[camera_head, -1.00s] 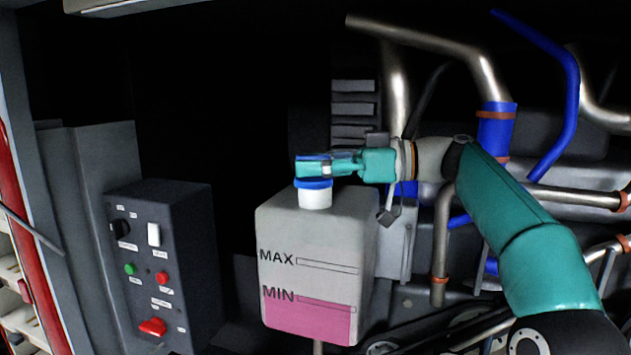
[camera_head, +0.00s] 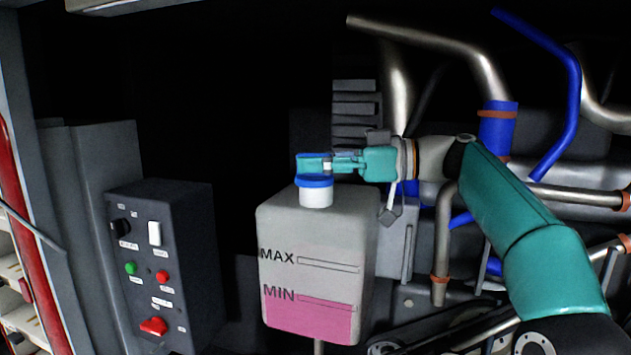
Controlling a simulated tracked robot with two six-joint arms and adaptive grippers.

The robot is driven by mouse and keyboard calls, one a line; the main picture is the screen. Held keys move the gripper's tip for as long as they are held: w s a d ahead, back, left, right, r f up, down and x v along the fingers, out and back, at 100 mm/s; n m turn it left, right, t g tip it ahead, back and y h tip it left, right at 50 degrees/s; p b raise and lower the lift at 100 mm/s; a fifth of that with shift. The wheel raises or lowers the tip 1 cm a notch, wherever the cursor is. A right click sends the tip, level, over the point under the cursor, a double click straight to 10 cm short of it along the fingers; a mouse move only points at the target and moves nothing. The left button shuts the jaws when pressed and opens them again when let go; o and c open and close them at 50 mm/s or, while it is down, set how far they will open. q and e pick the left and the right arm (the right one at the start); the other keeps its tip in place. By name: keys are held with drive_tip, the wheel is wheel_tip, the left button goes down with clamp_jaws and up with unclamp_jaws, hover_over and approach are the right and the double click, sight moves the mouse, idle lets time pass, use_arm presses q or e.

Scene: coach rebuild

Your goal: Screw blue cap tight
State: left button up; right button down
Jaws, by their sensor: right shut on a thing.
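The blue cap (camera_head: 314,183) sits on the white neck (camera_head: 316,198) of a translucent tank (camera_head: 316,232). The tank has MAX and MIN marks and pink liquid up to about the MIN line. My right gripper (camera_head: 316,165) reaches in from the right, level, over the neck, and is shut on the blue cap. Blue shows both above and below its fingers. The fingers hide part of the cap, and I cannot tell how tightly it seats on the neck. My left gripper is not in view.
A dark control box (camera_head: 160,265) with a white switch and green and red buttons stands left of the tank. Metal pipes (camera_head: 440,45) and blue hoses (camera_head: 560,100) crowd the right side. The space above and left of the tank is dark.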

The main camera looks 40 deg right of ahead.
drive_tip(key=shift+f+m+t+h+b, duration=0.2)
drive_tip(key=shift+m+t+h+b, duration=0.7)
drive_tip(key=shift+h+b, duration=0.5)
drive_tip(key=shift+a+m+h+b, duration=0.15)
drive_tip(key=shift+m+h+b, duration=0.75)
drive_tip(key=shift+h+b, duration=0.1)
drive_tip(key=shift+s+m+t+h, duration=0.1)
drive_tip(key=shift+m+t+h, duration=0.3)
drive_tip(key=shift+t+h, duration=0.15)
drive_tip(key=shift+r+m+h, duration=0.15)
drive_tip(key=shift+m+h, duration=0.15)
drive_tip(key=shift+h, duration=0.15)
drive_tip(key=shift+d+m+h, duration=0.25)
drive_tip(key=shift+m+h, duration=0.15)
drive_tip(key=shift+h, duration=0.2)
